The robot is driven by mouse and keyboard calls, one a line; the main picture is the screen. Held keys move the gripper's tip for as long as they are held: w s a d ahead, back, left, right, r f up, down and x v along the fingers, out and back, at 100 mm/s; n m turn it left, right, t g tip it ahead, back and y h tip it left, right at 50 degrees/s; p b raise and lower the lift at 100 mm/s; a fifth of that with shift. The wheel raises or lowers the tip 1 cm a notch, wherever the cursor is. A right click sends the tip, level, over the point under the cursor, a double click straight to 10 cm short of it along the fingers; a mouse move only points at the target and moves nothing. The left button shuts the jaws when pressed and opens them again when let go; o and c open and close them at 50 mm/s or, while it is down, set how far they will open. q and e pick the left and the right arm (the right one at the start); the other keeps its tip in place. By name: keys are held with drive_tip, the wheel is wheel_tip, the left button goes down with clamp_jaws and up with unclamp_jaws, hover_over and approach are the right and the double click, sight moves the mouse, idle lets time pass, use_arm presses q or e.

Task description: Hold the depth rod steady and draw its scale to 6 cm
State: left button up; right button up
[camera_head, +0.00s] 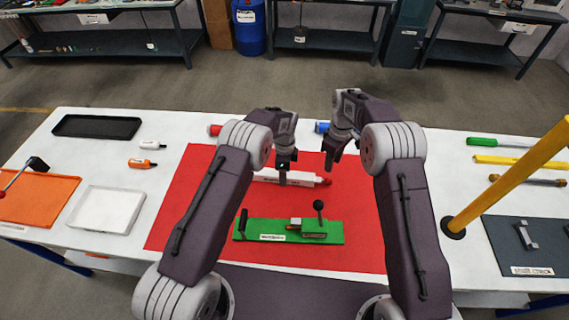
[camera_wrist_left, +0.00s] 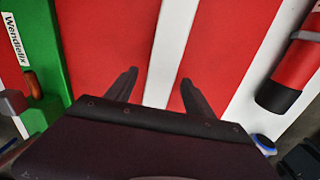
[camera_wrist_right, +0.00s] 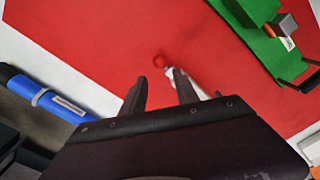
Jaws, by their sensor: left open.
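The depth rod (camera_head: 305,178) appears to be the white tube with a red right end, lying crosswise on the red mat (camera_head: 185,205). My left gripper (camera_head: 285,163) is over its left part. In the left wrist view the white strip (camera_wrist_left: 160,55) runs between the two open fingers (camera_wrist_left: 157,82), with gaps on both sides. My right gripper (camera_head: 332,160) is above and behind the red end. In the right wrist view its fingers (camera_wrist_right: 160,92) are apart and empty, with the red end (camera_wrist_right: 162,61) ahead of them. No scale marks are readable.
A green board (camera_head: 262,231) with a ball-topped lever and small blocks lies in front of the rod. A red tube (camera_head: 215,130) and a blue tube (camera_wrist_right: 45,97) lie behind the mat. A yellow post (camera_head: 505,182) stands at right. Trays (camera_head: 108,209) are at left.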

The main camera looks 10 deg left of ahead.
use_arm(q)
drive_tip(key=shift+f, duration=1.05)
